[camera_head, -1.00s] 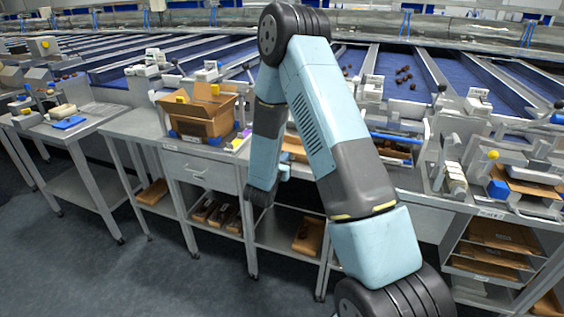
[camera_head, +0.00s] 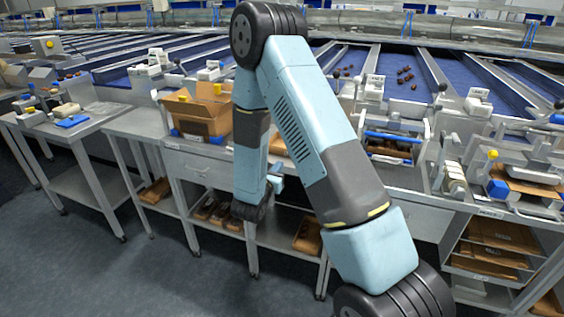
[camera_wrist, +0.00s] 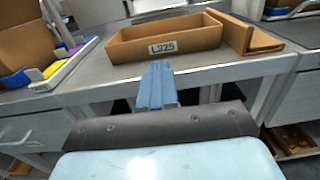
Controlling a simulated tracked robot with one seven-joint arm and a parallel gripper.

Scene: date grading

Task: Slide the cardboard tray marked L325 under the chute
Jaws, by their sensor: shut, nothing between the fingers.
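The open cardboard tray (camera_wrist: 185,31) bears an L325 label on its front wall and sits on a steel bench top in the wrist view. In the head view only a small part of a cardboard tray (camera_head: 279,146) shows beside my arm. My gripper (camera_wrist: 157,66) has blue fingers that are shut and empty. It is in front of the bench edge and points toward the tray, apart from it. My gripper (camera_head: 279,181) also shows small in the head view, partly hidden by my arm. I cannot make out which part is the chute above this tray.
A folded cardboard piece (camera_wrist: 244,36) stands right of the tray. A large open carton (camera_head: 203,110) stands on the bench to the left. Shelves under the bench hold brown boxes (camera_head: 307,236). Bare bench top lies in front of the tray. Grey floor is open at front left.

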